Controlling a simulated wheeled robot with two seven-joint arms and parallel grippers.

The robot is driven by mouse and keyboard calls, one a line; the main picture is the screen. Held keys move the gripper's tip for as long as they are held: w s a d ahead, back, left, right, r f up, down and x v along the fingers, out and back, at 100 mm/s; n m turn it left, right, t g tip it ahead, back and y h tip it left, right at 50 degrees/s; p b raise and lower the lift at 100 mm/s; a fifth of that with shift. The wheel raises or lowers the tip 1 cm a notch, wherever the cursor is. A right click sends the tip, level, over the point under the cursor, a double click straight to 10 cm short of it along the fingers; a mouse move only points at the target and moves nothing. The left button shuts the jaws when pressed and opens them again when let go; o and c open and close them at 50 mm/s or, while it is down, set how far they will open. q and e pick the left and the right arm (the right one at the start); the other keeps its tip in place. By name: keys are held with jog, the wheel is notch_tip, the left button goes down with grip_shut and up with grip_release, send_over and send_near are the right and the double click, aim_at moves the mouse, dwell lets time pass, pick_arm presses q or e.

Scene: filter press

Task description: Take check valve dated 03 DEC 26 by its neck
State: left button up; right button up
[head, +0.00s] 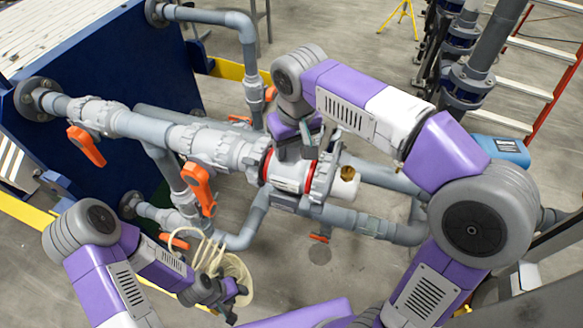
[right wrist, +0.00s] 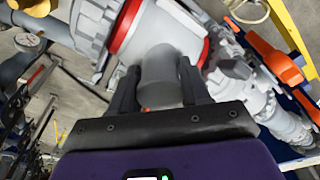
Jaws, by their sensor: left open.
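The check valve (head: 288,173) is a pale body between two red rings, set in the grey pipe line in the middle of the head view. In the right wrist view its body (right wrist: 172,22) lies at the top, with a grey cylindrical neck (right wrist: 160,78) pointing towards me. No date is readable. My right gripper (head: 298,148) is over the valve; in the right wrist view its two fingers (right wrist: 159,85) flank the neck closely, one on each side. I cannot tell whether they press on it. My left gripper (head: 237,302) is open at the lower left, away from the valve.
Orange-handled valves (head: 201,188) sit on the pipe to the left. A cream looped item (head: 240,271) is beside my left gripper. A brass fitting (head: 348,173) is right of the valve.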

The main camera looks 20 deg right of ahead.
jog(key=c, duration=0.4)
jog(key=shift+r, duration=0.15)
